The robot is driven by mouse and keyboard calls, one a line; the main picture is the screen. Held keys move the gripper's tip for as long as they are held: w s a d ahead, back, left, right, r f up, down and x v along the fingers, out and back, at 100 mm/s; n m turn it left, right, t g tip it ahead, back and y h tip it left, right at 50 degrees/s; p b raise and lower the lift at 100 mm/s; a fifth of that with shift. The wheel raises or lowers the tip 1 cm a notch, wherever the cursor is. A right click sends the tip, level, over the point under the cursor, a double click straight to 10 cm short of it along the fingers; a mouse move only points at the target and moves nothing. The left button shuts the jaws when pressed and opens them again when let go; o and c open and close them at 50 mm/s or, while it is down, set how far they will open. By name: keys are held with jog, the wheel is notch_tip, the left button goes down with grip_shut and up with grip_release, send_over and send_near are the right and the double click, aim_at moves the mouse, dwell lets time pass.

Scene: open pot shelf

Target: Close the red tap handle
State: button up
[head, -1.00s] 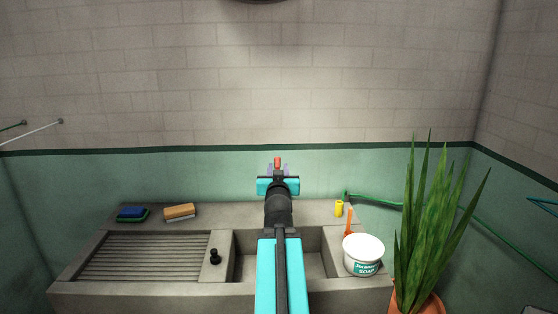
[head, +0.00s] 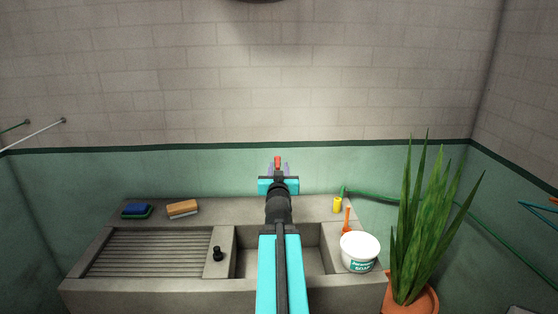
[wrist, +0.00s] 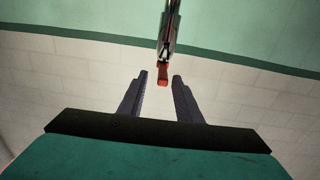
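The red tap handle (wrist: 163,75) shows in the wrist view at the end of a metal tap (wrist: 168,35). It lies just beyond and between the tips of my gripper (wrist: 160,76), which is open, with a gap between its two dark fingers. In the head view the red handle (head: 278,161) shows between the purple-looking fingers of my gripper (head: 278,166). My arm hides the rest of the tap there. I cannot tell whether a finger touches the handle.
A concrete sink (head: 318,240) with a ribbed drainboard (head: 150,253) stands below. A soap bucket (head: 360,252), a yellow object (head: 337,205) and a tall plant (head: 425,230) are at the right. A blue sponge (head: 136,210) and a brush (head: 183,208) are at the left.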

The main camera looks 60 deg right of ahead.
aim_at(277, 164)
jog(key=shift+w+d+p, duration=0.15)
jog(key=shift+w+p, duration=0.25)
jog(key=shift+p, duration=1.45)
jog(key=shift+x, duration=1.35)
